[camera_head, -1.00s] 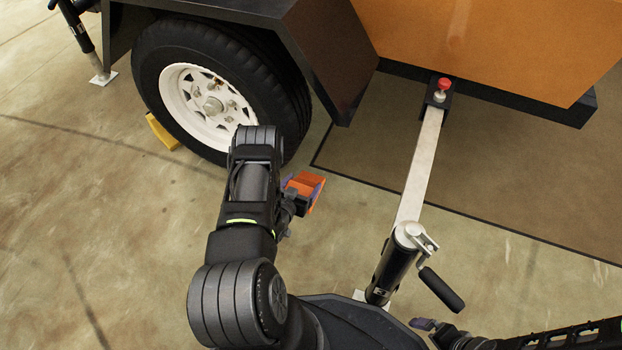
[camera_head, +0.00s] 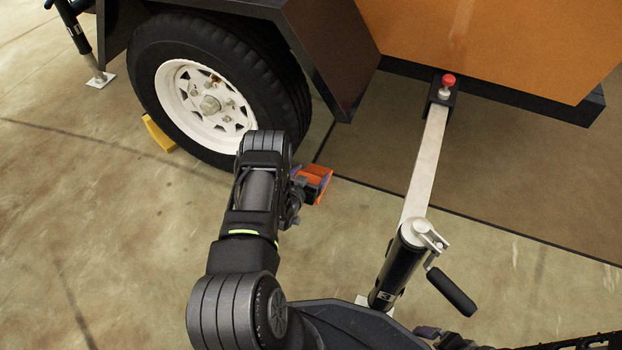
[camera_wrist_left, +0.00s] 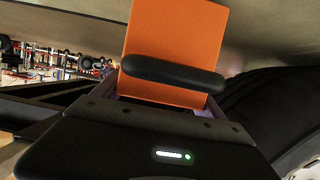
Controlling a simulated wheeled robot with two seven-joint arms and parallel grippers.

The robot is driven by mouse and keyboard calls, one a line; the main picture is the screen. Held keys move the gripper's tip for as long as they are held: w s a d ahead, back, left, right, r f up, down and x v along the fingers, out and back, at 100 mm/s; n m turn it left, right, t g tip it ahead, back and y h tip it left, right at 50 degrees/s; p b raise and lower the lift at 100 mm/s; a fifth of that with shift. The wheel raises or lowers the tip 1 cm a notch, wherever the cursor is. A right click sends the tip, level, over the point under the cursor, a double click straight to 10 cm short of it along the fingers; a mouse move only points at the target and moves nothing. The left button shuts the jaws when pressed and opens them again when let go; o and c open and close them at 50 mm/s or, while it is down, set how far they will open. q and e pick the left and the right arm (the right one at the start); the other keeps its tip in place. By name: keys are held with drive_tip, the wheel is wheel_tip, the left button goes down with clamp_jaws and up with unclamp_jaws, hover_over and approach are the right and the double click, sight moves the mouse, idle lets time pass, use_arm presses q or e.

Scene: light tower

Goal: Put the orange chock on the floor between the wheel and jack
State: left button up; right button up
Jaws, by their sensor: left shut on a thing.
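The orange chock (camera_head: 318,180) is held in my left gripper (camera_head: 310,187), between the wheel (camera_head: 211,104) and the jack (camera_head: 399,265) in the head view. In the left wrist view the chock (camera_wrist_left: 175,45) fills the space between the fingers (camera_wrist_left: 158,98), which are shut on it. I cannot tell for sure whether it touches the floor. The wheel is a black tire with a white rim, partly hidden by my left arm. The jack is a black post with a crank handle. My right gripper (camera_head: 440,336) is at the bottom edge, only partly visible.
A yellow chock (camera_head: 157,133) lies on the floor at the wheel's left side. The black fender (camera_head: 325,60) and orange body (camera_head: 480,45) overhang above. A pale bar with a red knob (camera_head: 448,80) runs to the jack. Floor (camera_head: 345,225) left of the jack is clear.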

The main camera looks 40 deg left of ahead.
use_arm(q)
drive_tip(key=shift+f, duration=0.35)
drive_tip(key=shift+r, duration=0.1)
drive_tip(key=o, duration=2)
drive_tip(key=shift+s+r+p, duration=0.15)
drive_tip(key=shift+s+p, duration=0.1)
drive_tip(key=shift+p, duration=0.05)
drive_tip(key=p+v, duration=0.6)
drive_tip(key=v, duration=0.5)
drive_tip(key=shift+s, duration=0.2)
drive_tip(key=shift+d, duration=0.1)
